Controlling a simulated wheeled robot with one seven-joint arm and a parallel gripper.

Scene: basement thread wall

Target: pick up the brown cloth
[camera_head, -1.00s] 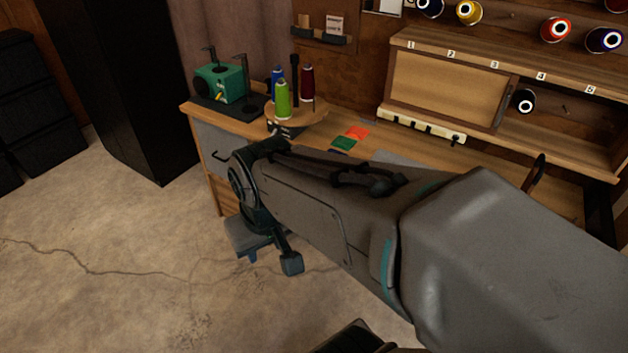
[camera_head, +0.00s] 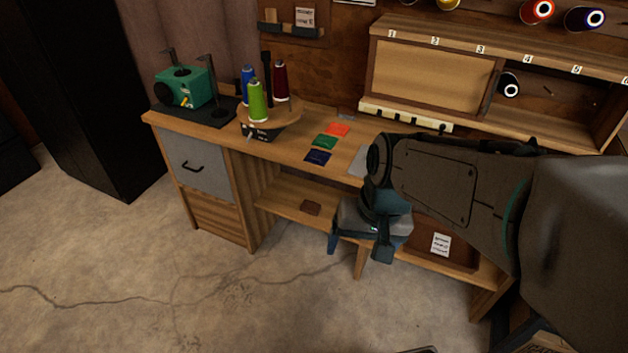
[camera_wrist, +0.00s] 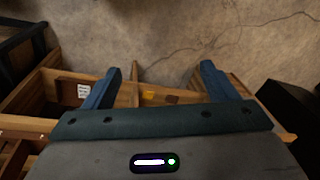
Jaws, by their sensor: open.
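A small flat brown cloth (camera_head: 311,208) lies on the lower wooden shelf of the workbench, left of my gripper in the head view. In the wrist view a small dark brown patch (camera_wrist: 171,99) shows between the fingers, close to the palm edge; it looks like the same cloth. My gripper (camera_head: 360,249) is in front of the bench at about lower-shelf height, apart from the cloth. Its two blue fingers are spread wide with nothing between them, and they also show in the wrist view (camera_wrist: 161,68).
The bench top (camera_head: 290,150) is above the shelf and holds green, orange and blue cloths and a spool stand (camera_head: 268,115). A drawer unit (camera_head: 198,165) stands left of the shelf. A paper note (camera_head: 441,244) is to the right. The concrete floor in front is clear.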

